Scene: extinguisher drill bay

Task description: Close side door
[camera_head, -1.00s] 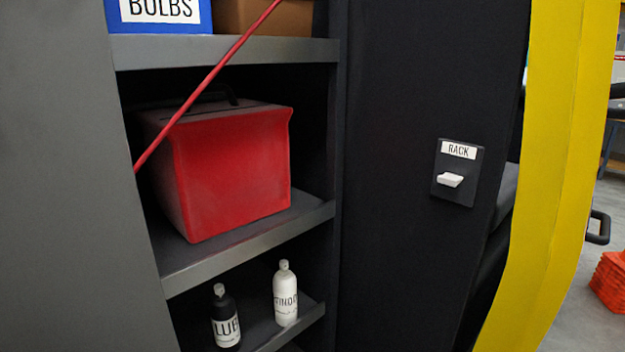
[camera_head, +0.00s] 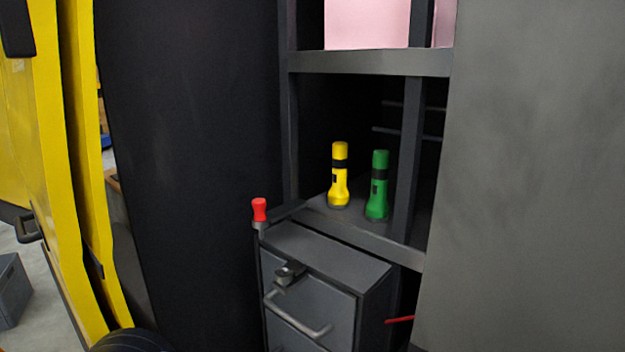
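A tall yellow panel with a dark handle (camera_head: 28,228) stands at the far left in the head view. A second yellow upright panel (camera_head: 90,170) is just right of it, with a narrow gap showing the room behind. A wide dark panel (camera_head: 190,150) fills the space between the yellow panels and an open shelf bay. A plain grey panel (camera_head: 530,170) covers the right side. I cannot tell which of these is the side door. Neither of my grippers is in view.
The shelf (camera_head: 365,235) holds a yellow flashlight (camera_head: 339,178) and a green flashlight (camera_head: 377,188). Below is a grey drawer cabinet (camera_head: 320,285) with a handle and a latch. A red-topped knob (camera_head: 259,210) stands at its left corner. A grey crate (camera_head: 10,290) is on the floor at left.

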